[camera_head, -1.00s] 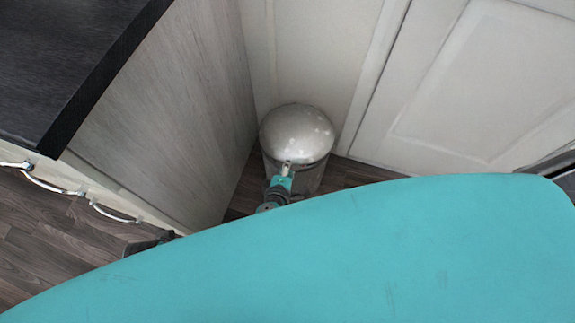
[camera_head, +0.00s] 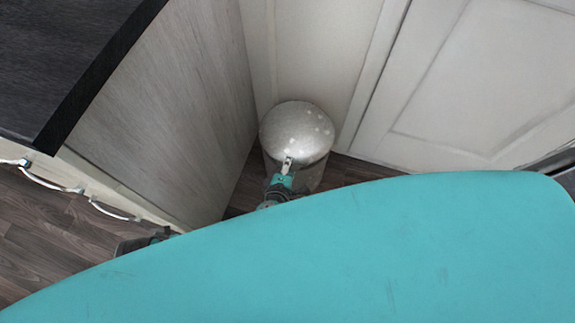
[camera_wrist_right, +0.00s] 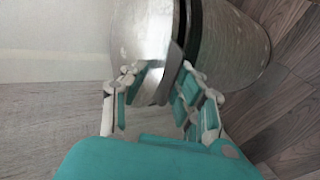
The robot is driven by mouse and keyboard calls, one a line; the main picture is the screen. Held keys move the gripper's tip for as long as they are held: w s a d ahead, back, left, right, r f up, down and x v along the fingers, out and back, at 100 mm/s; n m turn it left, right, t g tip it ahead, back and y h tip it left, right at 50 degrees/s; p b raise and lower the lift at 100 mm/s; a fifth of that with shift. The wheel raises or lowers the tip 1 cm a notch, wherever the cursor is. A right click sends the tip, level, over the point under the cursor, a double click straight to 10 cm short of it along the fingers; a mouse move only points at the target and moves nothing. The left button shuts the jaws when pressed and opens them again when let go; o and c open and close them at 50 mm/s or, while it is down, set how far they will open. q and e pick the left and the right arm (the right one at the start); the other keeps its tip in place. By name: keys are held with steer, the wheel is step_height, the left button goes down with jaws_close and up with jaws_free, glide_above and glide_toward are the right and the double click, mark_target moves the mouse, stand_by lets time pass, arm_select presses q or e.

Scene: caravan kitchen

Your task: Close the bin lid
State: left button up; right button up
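The bin (camera_head: 311,174) is a grey metal cylinder on the floor in the corner, under a shiny domed lid (camera_head: 297,128). In the right wrist view the lid (camera_wrist_right: 142,35) is at the left, the bin body (camera_wrist_right: 232,45) at the right, with a dark band between them. I cannot tell whether the lid is fully down. My right gripper (camera_head: 287,162) is at the lid's front edge. In the wrist view its fingers (camera_wrist_right: 155,78) are apart, with part of the lid's edge between them. A dark part at the lower left seems to be my left gripper (camera_head: 140,243), mostly hidden.
A wood-grain cabinet side (camera_head: 175,110) stands close to the bin's left, under a dark countertop (camera_head: 65,60). A pale panelled door (camera_head: 470,90) and wall are behind and right. Bare floor (camera_head: 350,172) shows to the bin's right. My teal body hides the lower foreground.

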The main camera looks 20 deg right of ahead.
steer(key=v, duration=1.2)
